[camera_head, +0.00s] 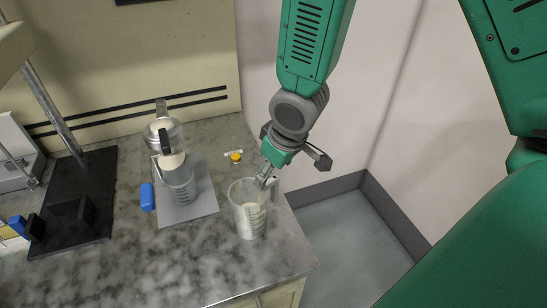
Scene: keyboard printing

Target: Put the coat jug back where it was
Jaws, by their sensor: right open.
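A clear measuring jug (248,222) with white contents stands upright near the right edge of the marble counter. Its handle is on its right side. My right gripper (265,180) is open at the jug's rim, close to the handle; I cannot tell whether it touches. A second clear jug (180,186) stands on a grey plate (196,211) to the left, with another clear vessel (163,132) with a handle behind it, overlapping in view. No label shows which one is the coat jug. My left gripper is not in view.
A blue object (147,197) lies by the plate's left edge, and a small yellow item (235,157) lies behind the right jug. A black stand base (95,165) with a metal post is at the left. The front counter (150,270) is clear.

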